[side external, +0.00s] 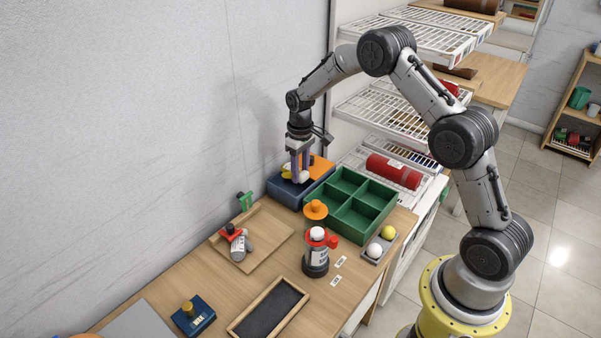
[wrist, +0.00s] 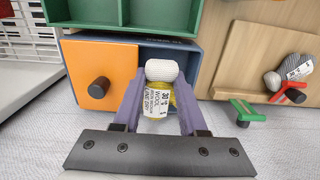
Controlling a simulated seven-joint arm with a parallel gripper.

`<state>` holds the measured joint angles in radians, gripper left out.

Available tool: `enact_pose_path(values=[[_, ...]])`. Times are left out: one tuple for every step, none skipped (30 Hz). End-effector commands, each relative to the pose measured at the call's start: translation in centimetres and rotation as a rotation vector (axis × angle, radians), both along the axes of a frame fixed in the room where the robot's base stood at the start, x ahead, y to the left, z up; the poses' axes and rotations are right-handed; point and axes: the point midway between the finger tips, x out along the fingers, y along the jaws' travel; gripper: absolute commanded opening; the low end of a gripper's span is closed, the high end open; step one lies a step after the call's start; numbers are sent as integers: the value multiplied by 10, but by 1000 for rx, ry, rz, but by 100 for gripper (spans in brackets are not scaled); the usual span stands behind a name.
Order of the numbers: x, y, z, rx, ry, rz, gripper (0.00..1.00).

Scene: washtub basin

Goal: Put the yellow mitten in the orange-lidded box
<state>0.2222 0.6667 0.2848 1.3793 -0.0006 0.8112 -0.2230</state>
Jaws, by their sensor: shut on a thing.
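My gripper (side external: 300,180) is shut on the yellow mitten, its purple fingers on either side. In the wrist view the gripper (wrist: 158,110) holds the mitten (wrist: 162,72) by its middle; its white knit cuff, a printed label and some yellow show. In the side view the mitten (side external: 287,172) is partly hidden by the fingers. It is over the open part of the blue box (side external: 285,190); I cannot tell how far it is inside. The orange lid (side external: 323,166) covers only one side of the box. The lid (wrist: 105,70) has a dark knob.
A green divided tray (side external: 367,222) stands beside the box. A wooden tray (side external: 270,243) holds a grey labelled item (side external: 240,248) and a red-handled piece. A green T-shaped piece (side external: 245,200) is near the wall. A wall closely borders the box.

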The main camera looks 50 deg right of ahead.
Motion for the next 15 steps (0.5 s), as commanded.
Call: enact_pose_path(values=[[0, 0, -5, 0, 1, 0, 0], [0, 0, -7, 0, 0, 0, 0], [0, 0, -8, 0, -1, 0, 0], [0, 0, -8, 0, -1, 0, 0], [0, 0, -7, 0, -2, 0, 0], [0, 0, -7, 0, -1, 0, 0], [0, 0, -7, 0, -1, 0, 0], [0, 0, -7, 0, -1, 0, 0], [0, 0, -7, 0, -1, 0, 0], [0, 0, -8, 0, -1, 0, 0], [0, 0, -9, 0, -1, 0, 0], [0, 0, -10, 0, -1, 0, 0], [0, 0, -11, 0, -1, 0, 0], [0, 0, -11, 0, -1, 0, 0], [0, 0, -13, 0, -1, 0, 0]])
